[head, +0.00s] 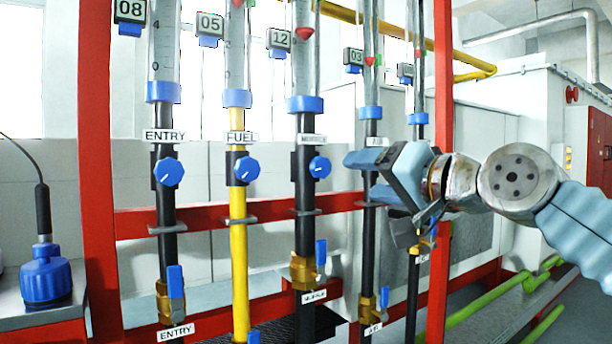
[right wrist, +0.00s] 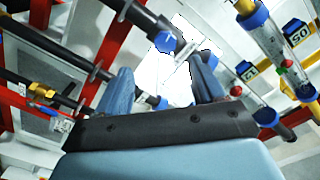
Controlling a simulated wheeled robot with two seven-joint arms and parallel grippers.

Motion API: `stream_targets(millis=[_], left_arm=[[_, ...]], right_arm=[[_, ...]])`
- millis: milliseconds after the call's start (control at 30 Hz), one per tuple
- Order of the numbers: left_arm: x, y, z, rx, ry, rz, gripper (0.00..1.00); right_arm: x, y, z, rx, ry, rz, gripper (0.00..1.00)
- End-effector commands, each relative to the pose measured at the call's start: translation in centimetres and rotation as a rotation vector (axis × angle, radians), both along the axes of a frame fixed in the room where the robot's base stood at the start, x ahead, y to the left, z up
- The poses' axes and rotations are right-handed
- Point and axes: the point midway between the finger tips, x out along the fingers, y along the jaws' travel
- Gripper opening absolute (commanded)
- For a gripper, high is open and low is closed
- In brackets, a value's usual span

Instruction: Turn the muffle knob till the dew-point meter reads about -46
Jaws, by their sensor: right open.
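The muffle knob (head: 320,166) is a blue round knob on a black pipe, under a partly hidden label. My right gripper (head: 366,177) is open, just right of the knob and apart from it, in front of the neighbouring pipe. In the right wrist view the fingers (right wrist: 163,82) are spread, with a blue knob (right wrist: 165,42) showing beyond them; I cannot tell which knob it is. A dew-point meter reading cannot be made out. My left gripper is not in view.
The ENTRY knob (head: 168,171) and FUEL knob (head: 246,168) sit to the left. Blue-handled valves (head: 320,254) are lower on the pipes. Red posts (head: 97,150) and a red crossbar frame the pipes. A blue device (head: 45,275) with a black cable stands far left.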

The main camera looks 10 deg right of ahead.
Motion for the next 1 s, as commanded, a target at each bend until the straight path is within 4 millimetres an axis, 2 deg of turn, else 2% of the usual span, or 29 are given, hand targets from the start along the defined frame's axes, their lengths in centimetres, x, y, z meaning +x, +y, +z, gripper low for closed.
stream_targets(millis=[67,167,500,700,833,1000], left_arm=[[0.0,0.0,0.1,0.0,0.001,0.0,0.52],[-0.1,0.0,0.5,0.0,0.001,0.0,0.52],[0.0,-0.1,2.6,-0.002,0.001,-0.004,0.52],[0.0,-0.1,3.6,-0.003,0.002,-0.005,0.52],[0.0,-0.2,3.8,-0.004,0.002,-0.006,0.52],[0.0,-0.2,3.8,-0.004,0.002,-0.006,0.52]], right_arm=[[-0.6,-0.1,0.9,0.006,-0.012,0.001,0.69],[0.4,0.3,1.0,0.007,-0.012,0.001,0.69],[7.6,2.9,1.1,0.007,-0.01,0.002,0.69],[10.8,4.0,1.0,0.006,-0.011,0.001,0.69],[11.9,4.4,0.9,0.006,-0.012,0.0,0.69],[12.2,4.5,0.8,0.006,-0.013,-0.001,0.69]])
